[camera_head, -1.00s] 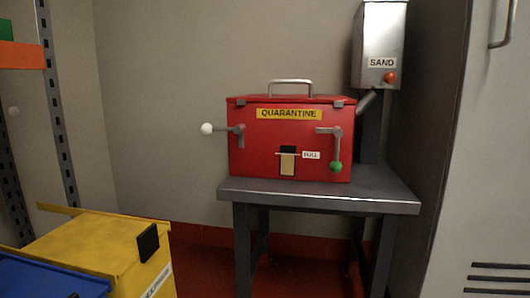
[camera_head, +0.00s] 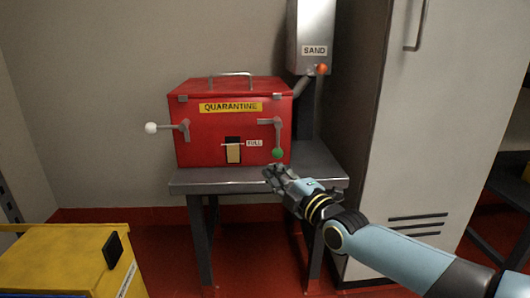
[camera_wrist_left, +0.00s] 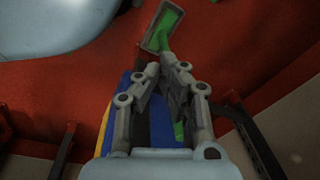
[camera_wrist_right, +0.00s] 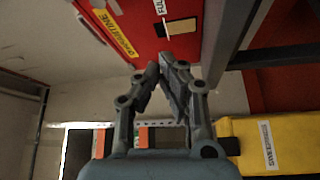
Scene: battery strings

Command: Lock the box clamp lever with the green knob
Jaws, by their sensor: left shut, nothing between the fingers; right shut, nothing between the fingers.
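The red box (camera_head: 205,150) labelled QUARANTINE stands on a grey metal table. Its right clamp lever (camera_head: 277,135) hangs straight down and ends in a green knob (camera_head: 278,153). The left lever (camera_head: 170,127) points out sideways to a white knob (camera_head: 150,128). My right gripper (camera_head: 272,174) is shut and empty, just below the green knob in the picture; I cannot tell whether they touch. In the right wrist view the right gripper (camera_wrist_right: 162,66) points toward the red box (camera_wrist_right: 150,42). My left gripper (camera_wrist_left: 167,72) is shut and empty, away from the box.
The grey table (camera_head: 215,181) has little bare top around the box. A SAND hopper (camera_head: 310,30) with an orange knob stands behind right. A tall grey cabinet (camera_head: 420,130) stands to the right. A yellow bin (camera_head: 60,260) is at the lower left.

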